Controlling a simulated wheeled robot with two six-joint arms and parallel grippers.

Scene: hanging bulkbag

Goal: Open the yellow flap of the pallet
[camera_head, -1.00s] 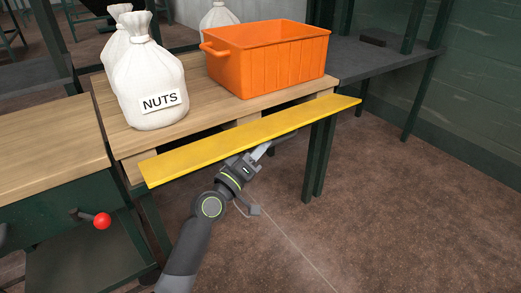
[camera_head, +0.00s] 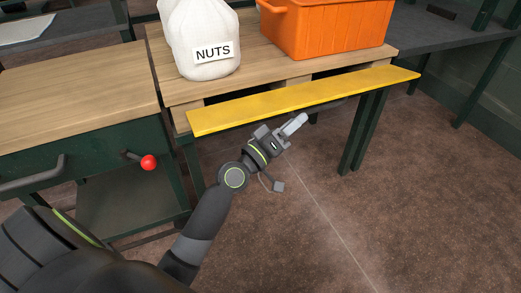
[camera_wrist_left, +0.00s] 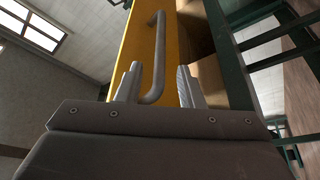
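The yellow flap (camera_head: 300,98) is a long board along the front of the wooden pallet (camera_head: 172,62). It juts outward, with its broad face showing from above. In the left wrist view the yellow flap (camera_wrist_left: 130,52) carries a grey bar handle (camera_wrist_left: 157,50). My left gripper (camera_head: 287,128) is just below and in front of the flap's front edge. The left wrist view shows its fingers (camera_wrist_left: 160,88) apart, with the lower end of the handle between them; I cannot tell whether they touch it. My right gripper is out of view.
A white NUTS sack (camera_head: 200,38) and an orange crate (camera_head: 330,25) stand on the pallet. A wooden-topped bench (camera_head: 75,85) with a red knob (camera_head: 148,162) is at left. A dark table (camera_head: 440,42) is at right. The brown floor (camera_head: 320,225) in front is clear.

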